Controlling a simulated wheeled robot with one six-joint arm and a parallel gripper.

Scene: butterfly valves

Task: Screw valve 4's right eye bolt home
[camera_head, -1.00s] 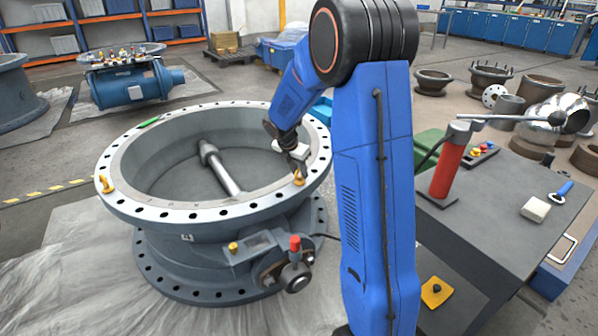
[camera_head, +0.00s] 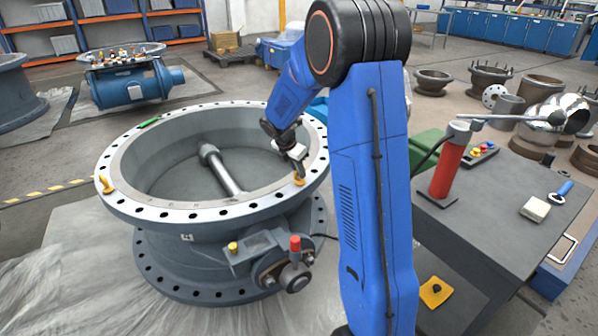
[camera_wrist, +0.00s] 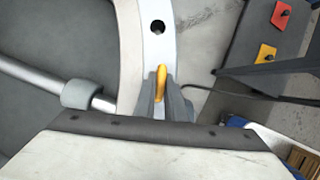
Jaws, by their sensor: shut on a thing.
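Valve 4 (camera_head: 187,241) is a large grey butterfly valve lying flat, with a "4" on its side and a ring of bolt holes in its pale top flange. The right eye bolt (camera_head: 299,180) is yellow and stands at the flange's right front. My gripper (camera_head: 298,172) reaches down to it from above. In the wrist view, my gripper (camera_wrist: 166,92) is shut on the yellow eye bolt (camera_wrist: 161,76), seen edge-on between the fingers. Its thread is hidden, so I cannot tell how deep it sits. Another yellow eye bolt (camera_head: 107,186) stands on the flange's left side.
A shaft (camera_head: 222,170) crosses the valve's bore. A green object (camera_head: 149,122) lies on the far rim. An actuator bracket with a red cap (camera_head: 295,243) juts from the front. A grey bench (camera_head: 490,205) with a red post (camera_head: 447,165) stands at right.

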